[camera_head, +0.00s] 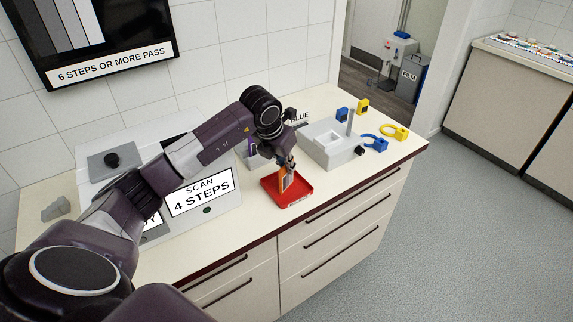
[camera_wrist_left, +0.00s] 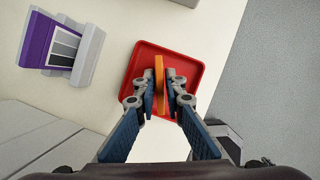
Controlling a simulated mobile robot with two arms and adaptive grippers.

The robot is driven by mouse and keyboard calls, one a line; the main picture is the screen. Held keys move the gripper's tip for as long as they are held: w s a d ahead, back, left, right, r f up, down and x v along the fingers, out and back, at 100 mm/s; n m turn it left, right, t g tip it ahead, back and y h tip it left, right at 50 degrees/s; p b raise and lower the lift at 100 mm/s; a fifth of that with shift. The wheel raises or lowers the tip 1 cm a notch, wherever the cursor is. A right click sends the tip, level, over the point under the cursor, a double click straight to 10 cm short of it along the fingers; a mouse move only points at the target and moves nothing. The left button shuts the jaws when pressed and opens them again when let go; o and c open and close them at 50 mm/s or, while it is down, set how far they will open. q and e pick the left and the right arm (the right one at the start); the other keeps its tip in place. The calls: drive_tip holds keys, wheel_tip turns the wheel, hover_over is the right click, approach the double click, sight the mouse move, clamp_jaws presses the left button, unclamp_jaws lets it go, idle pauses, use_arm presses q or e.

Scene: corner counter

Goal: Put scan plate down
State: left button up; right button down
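The scan plate (camera_head: 286,182) is a thin orange plate standing on edge over the red tray (camera_head: 298,201) near the counter's front edge. My left gripper (camera_head: 288,166) points down and is closed on the plate's upper part. In the left wrist view the orange plate (camera_wrist_left: 159,82) sits between the two fingertips (camera_wrist_left: 161,92), over the red tray (camera_wrist_left: 190,70). I cannot tell whether the plate's lower edge touches the tray floor. My right gripper is not in view.
A purple-framed grey-step card (camera_wrist_left: 50,46) stands in a grey holder beside the tray. A pale box with a post (camera_head: 333,142) stands right of the tray, with blue and yellow pieces (camera_head: 395,132) beyond it. The "SCAN 4 STEPS" device (camera_head: 203,192) is at left.

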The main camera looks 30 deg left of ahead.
use_arm(q)
drive_tip(key=shift+o, duration=1.1)
drive_tip(key=shift+r, duration=0.15)
drive_tip(key=shift+s+r, duration=0.1)
drive_tip(key=shift+r, duration=0.2)
drive_tip(key=b+v, duration=0.2)
drive_tip(key=v, duration=0.9)
drive_tip(key=shift+s+r, duration=0.15)
drive_tip(key=shift+s, duration=0.05)
